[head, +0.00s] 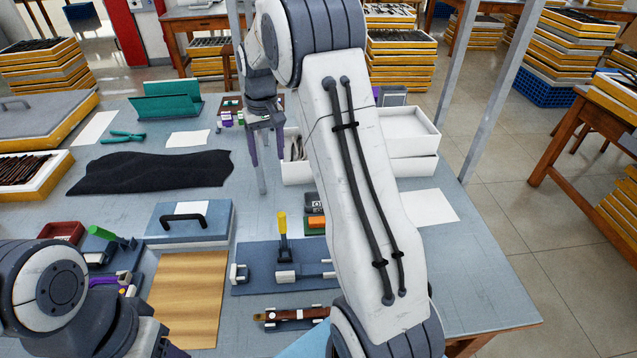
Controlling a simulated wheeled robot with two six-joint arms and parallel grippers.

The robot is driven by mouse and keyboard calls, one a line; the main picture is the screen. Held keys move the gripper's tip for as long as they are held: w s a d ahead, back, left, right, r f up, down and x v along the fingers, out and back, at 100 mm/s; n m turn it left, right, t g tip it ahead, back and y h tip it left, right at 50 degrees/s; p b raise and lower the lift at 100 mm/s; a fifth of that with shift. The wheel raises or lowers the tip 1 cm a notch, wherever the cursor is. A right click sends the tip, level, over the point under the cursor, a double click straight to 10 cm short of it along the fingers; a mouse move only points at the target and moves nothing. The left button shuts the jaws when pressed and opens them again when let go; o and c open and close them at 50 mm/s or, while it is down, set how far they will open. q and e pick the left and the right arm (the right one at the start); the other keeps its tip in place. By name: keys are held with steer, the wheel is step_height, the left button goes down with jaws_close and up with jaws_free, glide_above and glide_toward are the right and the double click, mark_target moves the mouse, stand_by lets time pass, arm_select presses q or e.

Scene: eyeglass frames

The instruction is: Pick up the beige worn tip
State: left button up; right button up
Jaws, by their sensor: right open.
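My right gripper (267,155) hangs open with its two dark fingers pointing down, left of the white boxes and in front of a small rack. Nothing shows between the fingers. I cannot make out a beige worn tip for certain; it may be too small to tell or hidden behind my right arm, which covers the middle of the view. My left arm shows at the lower left, but its gripper is not in view.
A small rack (230,115) with purple and green parts stands behind the gripper. White boxes (410,146) stand to its right. A black cloth (150,172), green pliers (122,137), a blue case (190,225), a clamp fixture (262,285) and a wooden board (187,300) occupy the table.

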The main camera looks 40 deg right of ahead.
steer(key=d+f+m, duration=0.1)
steer(key=d+f, duration=0.3)
steer(key=d, duration=0.2)
steer(key=d+f+m, duration=0.1)
steer(key=d+f, duration=0.3)
steer(key=d, duration=0.2)
steer(key=d+f+m+b, duration=0.1)
steer(key=d+f, duration=0.3)
steer(key=d, duration=0.2)
steer(key=shift+w+d, duration=0.1)
steer(key=shift+w+f+p, duration=0.2)
steer(key=shift+f+p, duration=0.15)
steer(key=shift+f, duration=2.65)
jaws_close()
